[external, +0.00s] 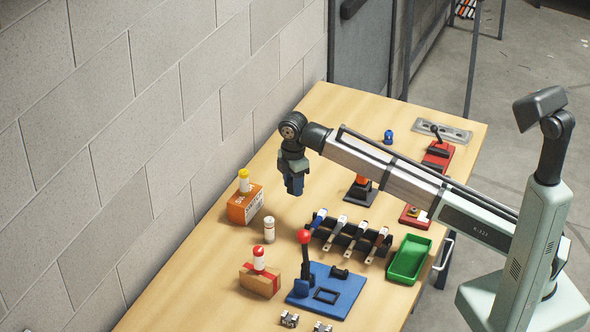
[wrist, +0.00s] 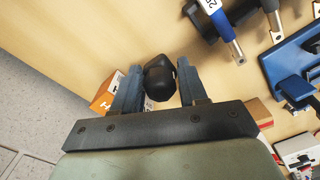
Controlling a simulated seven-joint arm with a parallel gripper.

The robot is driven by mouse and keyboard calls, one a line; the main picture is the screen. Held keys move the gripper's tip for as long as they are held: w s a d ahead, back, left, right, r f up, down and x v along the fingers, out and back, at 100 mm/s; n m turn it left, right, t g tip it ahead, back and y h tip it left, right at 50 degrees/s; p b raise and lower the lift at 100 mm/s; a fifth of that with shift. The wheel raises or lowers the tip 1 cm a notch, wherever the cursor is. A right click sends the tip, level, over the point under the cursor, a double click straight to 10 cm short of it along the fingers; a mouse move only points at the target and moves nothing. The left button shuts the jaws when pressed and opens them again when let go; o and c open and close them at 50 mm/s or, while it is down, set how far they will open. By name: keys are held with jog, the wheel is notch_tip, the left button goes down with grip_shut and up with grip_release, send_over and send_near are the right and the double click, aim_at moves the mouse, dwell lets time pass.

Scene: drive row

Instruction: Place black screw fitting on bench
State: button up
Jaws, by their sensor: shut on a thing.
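My gripper (external: 293,186) hangs over the wooden bench (external: 290,125), left of the middle in the external view. In the wrist view, the two blue fingers of my gripper (wrist: 159,82) are shut on the black screw fitting (wrist: 160,76). The fitting is dark and rounded, with a faceted body, and sits between the fingertips. In the external view the fingers hide it. The fitting appears held above the bench, with bare wood behind it in the wrist view.
An orange box (external: 244,206), a white bottle (external: 269,230) and a brown box (external: 259,281) stand near the wall. A tool rack (external: 345,236), blue lever fixture (external: 330,292) and green tray (external: 409,259) stand nearer the front. Bare wood lies behind the gripper.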

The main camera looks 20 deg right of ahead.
jog(key=w+d+m, duration=0.2)
jog(key=w+d, duration=0.7)
jog(key=d, duration=0.5)
jog(key=w+d+m, duration=0.3)
jog(key=w+d, duration=0.5)
jog(key=d, duration=0.6)
jog(key=shift+w+d+r, duration=0.2)
jog(key=shift+w+d, duration=0.2)
jog(key=d, duration=0.3)
jog(key=w+d, duration=0.1)
jog(key=d, duration=0.2)
jog(key=w+d, duration=0.1)
jog(key=d, duration=0.3)
jog(key=shift+s+a+f+n, duration=0.1)
jog(key=shift+f+n, duration=0.95)
jog(key=shift+f, duration=0.65)
jog(key=shift+s+d+f+n, duration=0.1)
jog(key=shift+f+n, duration=0.9)
jog(key=shift+f, duration=0.65)
jog(key=shift+s+a+f+n, duration=0.1)
jog(key=shift+f+n, duration=0.95)
jog(key=shift+f, duration=0.65)
jog(key=o, duration=1)
jog(key=shift+f, duration=0.1)
jog(key=shift+o, duration=0.2)
